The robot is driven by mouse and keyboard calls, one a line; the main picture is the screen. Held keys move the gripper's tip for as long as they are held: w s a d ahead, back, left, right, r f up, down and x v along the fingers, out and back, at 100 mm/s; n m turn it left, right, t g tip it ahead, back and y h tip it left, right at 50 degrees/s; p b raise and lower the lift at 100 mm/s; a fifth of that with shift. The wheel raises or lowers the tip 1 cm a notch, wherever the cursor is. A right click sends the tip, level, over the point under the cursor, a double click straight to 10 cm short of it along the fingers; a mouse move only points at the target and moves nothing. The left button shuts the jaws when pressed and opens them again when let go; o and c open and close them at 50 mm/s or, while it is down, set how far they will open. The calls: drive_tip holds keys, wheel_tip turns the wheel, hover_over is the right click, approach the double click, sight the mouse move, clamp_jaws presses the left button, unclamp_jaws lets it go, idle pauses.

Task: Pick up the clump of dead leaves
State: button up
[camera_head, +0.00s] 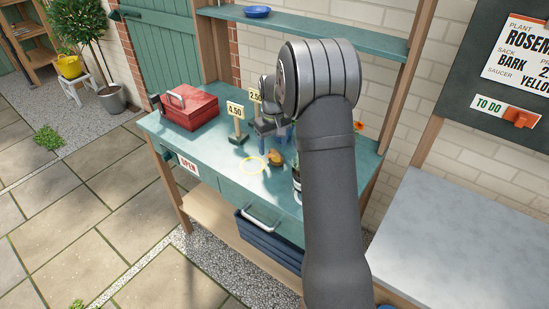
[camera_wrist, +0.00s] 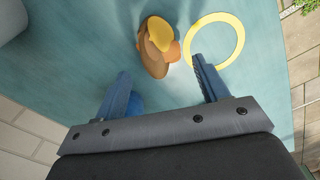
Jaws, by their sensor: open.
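The clump of dead leaves (camera_wrist: 155,58), brown with a yellow leaf on top, lies on the teal bench top in the wrist view. It also shows as a small orange-brown patch in the head view (camera_head: 275,158). My gripper (camera_wrist: 163,82) is open, its two blue fingers apart. The clump lies just beyond the fingertips, roughly between their lines, with nothing held. In the head view my arm hides part of the bench around the gripper.
A yellow ring (camera_wrist: 214,40) lies right of the clump in the wrist view. A red toolbox (camera_head: 189,107) and price signs, one reading 4.50 (camera_head: 237,120), stand on the bench (camera_head: 215,160). A bottle (camera_head: 297,180) is partly behind my arm. The front left bench top is clear.

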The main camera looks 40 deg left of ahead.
sight(273, 152)
drive_tip(key=shift+s+f, duration=0.1)
drive_tip(key=shift+f, duration=1.8)
drive_tip(key=c, duration=1.1)
drive_tip(key=shift+o, duration=0.2)
drive_tip(key=shift+r, duration=0.1)
